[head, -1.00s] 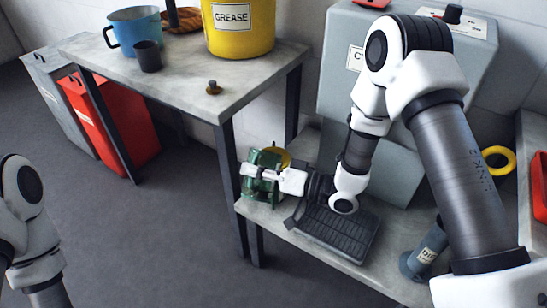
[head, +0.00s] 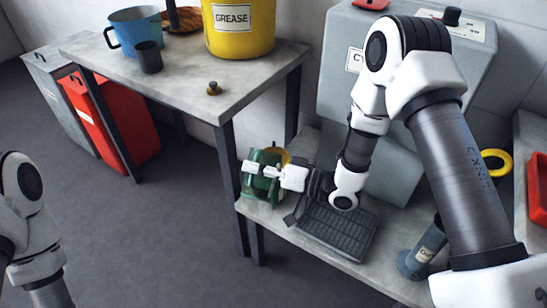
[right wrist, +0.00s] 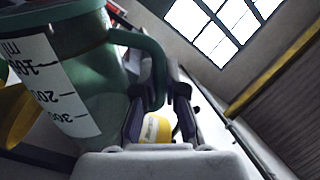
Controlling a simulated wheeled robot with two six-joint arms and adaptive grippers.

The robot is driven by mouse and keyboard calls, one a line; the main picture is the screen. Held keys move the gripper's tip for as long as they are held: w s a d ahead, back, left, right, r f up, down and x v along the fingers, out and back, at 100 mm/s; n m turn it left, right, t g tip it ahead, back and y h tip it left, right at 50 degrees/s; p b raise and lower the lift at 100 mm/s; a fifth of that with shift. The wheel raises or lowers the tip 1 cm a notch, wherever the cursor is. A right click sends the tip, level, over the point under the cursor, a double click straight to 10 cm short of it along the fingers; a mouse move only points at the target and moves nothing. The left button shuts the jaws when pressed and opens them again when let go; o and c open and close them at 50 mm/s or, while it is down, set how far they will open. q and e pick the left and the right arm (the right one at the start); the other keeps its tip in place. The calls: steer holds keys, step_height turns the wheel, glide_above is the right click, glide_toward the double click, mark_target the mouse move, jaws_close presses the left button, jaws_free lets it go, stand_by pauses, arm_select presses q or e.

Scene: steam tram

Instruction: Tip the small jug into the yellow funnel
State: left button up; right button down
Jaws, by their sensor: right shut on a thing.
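The small green jug (head: 252,186) is at the left end of the low bench, below the work table. My right gripper (head: 262,171) is shut on it. In the right wrist view the jug (right wrist: 112,100) fills the left side. Its white scale reads upside down there, and its handle (right wrist: 152,55) is between the fingers (right wrist: 160,105). The yellow funnel (head: 285,156) shows partly behind the jug; the jug and gripper hide the rest. I cannot tell whether anything flows from the jug. My left arm shows at the left edge, with its gripper out of frame.
A black ribbed tray (head: 338,232) lies on the low bench beside my right wrist. The table (head: 190,85) above holds a yellow grease bucket (head: 238,42), a blue pot (head: 135,30) and a dark cup (head: 149,58).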

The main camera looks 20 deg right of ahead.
mark_target(258, 153)
steer(key=shift+r, duration=0.1)
steer(key=shift+w+d+r+m+p, duration=0.25)
steer(key=shift+r+m+p, duration=0.2)
steer(key=shift+p, duration=0.35)
stand_by(0.4)
steer(key=shift+w+d+r+m+p, duration=0.1)
steer(key=shift+w+r+m+p, duration=0.15)
steer(key=shift+r+m+p, duration=0.35)
steer(key=shift+f, duration=0.2)
stand_by(0.4)
steer(key=shift+w+d+r+m+p, duration=0.25)
steer(key=shift+r+p, duration=0.15)
steer(key=shift+p, duration=0.25)
steer(key=shift+w+r+m, duration=0.1)
steer(key=shift+m, duration=0.2)
